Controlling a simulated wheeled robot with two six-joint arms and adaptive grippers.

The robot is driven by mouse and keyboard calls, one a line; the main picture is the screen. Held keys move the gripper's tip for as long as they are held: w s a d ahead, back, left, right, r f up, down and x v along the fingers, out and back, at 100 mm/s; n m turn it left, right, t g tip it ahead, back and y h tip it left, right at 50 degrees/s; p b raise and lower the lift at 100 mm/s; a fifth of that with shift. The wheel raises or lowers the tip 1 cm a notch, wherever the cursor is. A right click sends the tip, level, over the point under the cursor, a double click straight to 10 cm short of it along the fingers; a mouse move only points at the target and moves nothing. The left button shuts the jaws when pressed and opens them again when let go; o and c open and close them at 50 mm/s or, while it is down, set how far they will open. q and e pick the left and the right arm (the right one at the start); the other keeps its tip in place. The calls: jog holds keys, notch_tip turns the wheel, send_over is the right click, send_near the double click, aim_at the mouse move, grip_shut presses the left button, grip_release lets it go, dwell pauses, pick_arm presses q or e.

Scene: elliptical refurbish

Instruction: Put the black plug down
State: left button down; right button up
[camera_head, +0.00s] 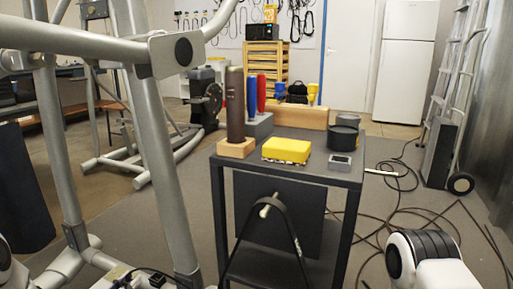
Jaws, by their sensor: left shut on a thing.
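My left gripper (152,279) shows only in small part at the bottom edge, low between the grey tubes of the elliptical machine (160,130). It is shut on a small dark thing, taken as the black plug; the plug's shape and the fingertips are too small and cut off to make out. A thin dark cable curves there over a pale part with dark pieces. My right gripper is out of view; a white and black link of my right arm shows at the bottom right.
A dark cart (290,190) in the middle holds a yellow sponge-like block (287,149), a brown cylinder on a wooden base (236,110), a black round container (343,138) and a small grey box (340,161). Loose cables (400,205) lie on the floor to the right.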

pick_arm(q)
jog(key=s+d+r+n+t+y, duration=0.1)
jog(key=s+d+r+n+y, duration=0.2)
jog(key=d, duration=0.5)
jog(key=s+d+n+y, duration=0.1)
jog(key=s+d+y, duration=0.2)
jog(key=s+d, duration=0.4)
notch_tip(320, 180, up, 40)
jog(key=w+p, duration=0.1)
jog(key=p, duration=3.9)
jog(key=shift+d+r, duration=0.25)
jog(key=shift+f, duration=0.1)
